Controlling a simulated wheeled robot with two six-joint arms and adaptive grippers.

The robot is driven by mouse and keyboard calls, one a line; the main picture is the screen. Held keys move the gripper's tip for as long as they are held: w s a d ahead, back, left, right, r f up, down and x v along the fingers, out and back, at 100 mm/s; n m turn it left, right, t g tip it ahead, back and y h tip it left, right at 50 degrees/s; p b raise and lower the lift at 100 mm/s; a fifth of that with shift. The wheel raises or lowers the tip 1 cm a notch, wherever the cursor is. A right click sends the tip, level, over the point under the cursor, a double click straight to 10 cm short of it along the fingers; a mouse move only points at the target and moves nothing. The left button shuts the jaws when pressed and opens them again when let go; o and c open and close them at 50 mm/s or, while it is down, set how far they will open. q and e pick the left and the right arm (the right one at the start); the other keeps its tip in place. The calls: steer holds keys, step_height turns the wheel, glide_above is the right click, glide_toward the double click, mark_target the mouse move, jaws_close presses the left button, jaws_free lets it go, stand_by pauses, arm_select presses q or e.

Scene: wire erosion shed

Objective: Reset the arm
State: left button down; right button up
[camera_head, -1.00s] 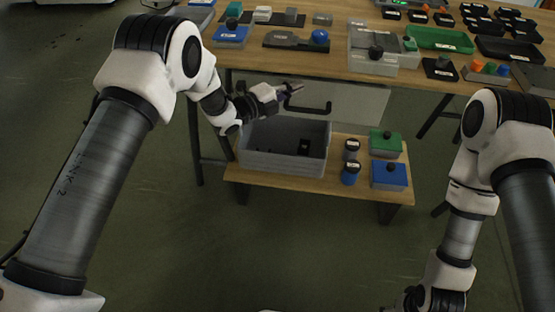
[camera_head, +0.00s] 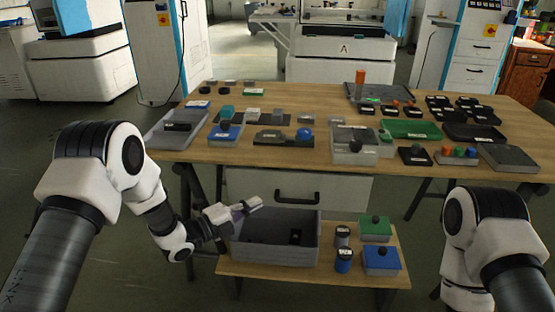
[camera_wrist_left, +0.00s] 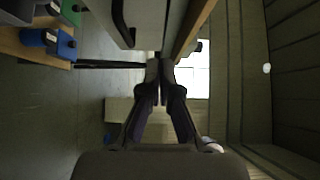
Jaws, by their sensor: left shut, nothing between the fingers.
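My left gripper (camera_head: 250,205) is shut and empty in the head view. It hangs over the left part of a grey open crate (camera_head: 275,254), in front of the drawer under the table. In the left wrist view its two dark fingers (camera_wrist_left: 160,85) lie together with nothing between them. My right arm (camera_head: 487,240) stands at the right of the head view; its gripper is out of the frame.
The wooden table (camera_head: 290,160) carries many trays, blocks and small parts. Below it, a low wooden shelf (camera_head: 310,281) holds the crate, two dark-topped jars, a green box (camera_head: 375,231) and a blue box (camera_head: 381,263). The drawer's dark handle (camera_head: 297,197) juts out close by.

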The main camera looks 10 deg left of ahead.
arm_select(q)
steer(key=s+a+f+n+g+y, duration=0.25)
steer(key=s+f+n, duration=0.25)
steer(key=s+f, duration=0.4)
steer(key=s+a+f+n+g+y, duration=0.2)
steer(key=s+f+n+y, duration=0.4)
steer(key=f, duration=0.6)
steer(key=s+a+f+n+g+y, duration=0.1)
steer(key=s+a+f+n+g, duration=0.15)
steer(key=s, duration=0.35)
steer(key=s+a+f+n+g+y, duration=0.1)
steer(key=s+f+n, duration=0.15)
steer(key=s, duration=0.45)
steer(key=s+a+n+g+y, duration=0.2)
steer(key=s+a+n+g, duration=0.25)
steer(key=s+n, duration=0.75)
step_height(320, 180, up, 22)
steer(key=p, duration=2.1)
steer(key=shift+s+m, duration=0.3)
steer(key=shift+d, duration=0.1)
